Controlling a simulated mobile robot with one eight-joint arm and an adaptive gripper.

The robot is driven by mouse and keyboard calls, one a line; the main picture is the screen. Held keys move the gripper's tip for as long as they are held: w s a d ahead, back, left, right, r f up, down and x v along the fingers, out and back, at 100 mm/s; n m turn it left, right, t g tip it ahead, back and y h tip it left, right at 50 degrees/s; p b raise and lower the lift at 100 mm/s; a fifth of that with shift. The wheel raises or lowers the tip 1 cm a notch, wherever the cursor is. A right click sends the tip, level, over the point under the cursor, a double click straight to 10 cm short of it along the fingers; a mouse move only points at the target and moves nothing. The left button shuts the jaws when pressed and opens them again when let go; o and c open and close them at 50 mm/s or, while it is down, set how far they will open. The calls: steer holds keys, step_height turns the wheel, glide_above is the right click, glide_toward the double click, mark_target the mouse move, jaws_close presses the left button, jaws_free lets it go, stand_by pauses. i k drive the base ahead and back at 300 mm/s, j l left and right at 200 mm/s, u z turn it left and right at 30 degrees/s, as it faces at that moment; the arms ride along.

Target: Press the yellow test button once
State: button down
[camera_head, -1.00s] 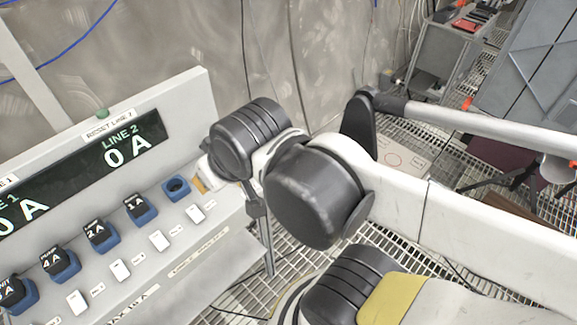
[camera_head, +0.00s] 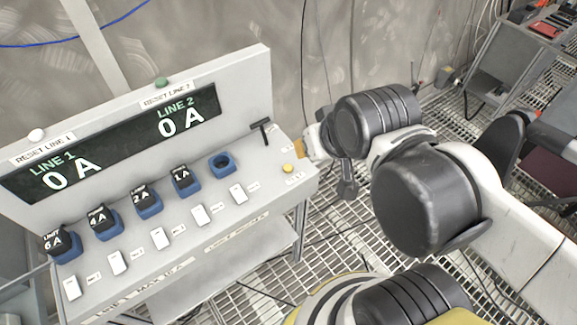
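The yellow button (camera_head: 288,168) is small and round. It sits at the right end of the grey sloping control panel (camera_head: 215,213), above a small label. My arm's wrist is beyond the panel's right edge. The end of my arm, where my gripper (camera_head: 315,146) is, lies just right of the button, with a small orange-yellow part facing the panel. It looks apart from the button, though the depth is hard to judge. My gripper is mostly hidden by my wrist and its fingers cannot be made out.
A black T-shaped handle (camera_head: 262,131) stands behind the button. The display (camera_head: 115,145) reads 0 A on both lines. A grey cart (camera_head: 515,65) stands at back right on the grating floor.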

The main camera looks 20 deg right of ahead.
mark_target(287, 168)
steer(key=j+z, duration=0.25)
steer(key=z, duration=0.2)
steer(key=k+j+z, duration=0.1)
steer(key=j+z, duration=0.15)
steer(key=z, duration=0.2)
steer(key=k+j+z, duration=0.1)
steer(key=z, duration=0.35)
steer(key=k+j+z, duration=0.15)
steer(key=z, duration=0.25)
steer(key=k+j, duration=0.05)
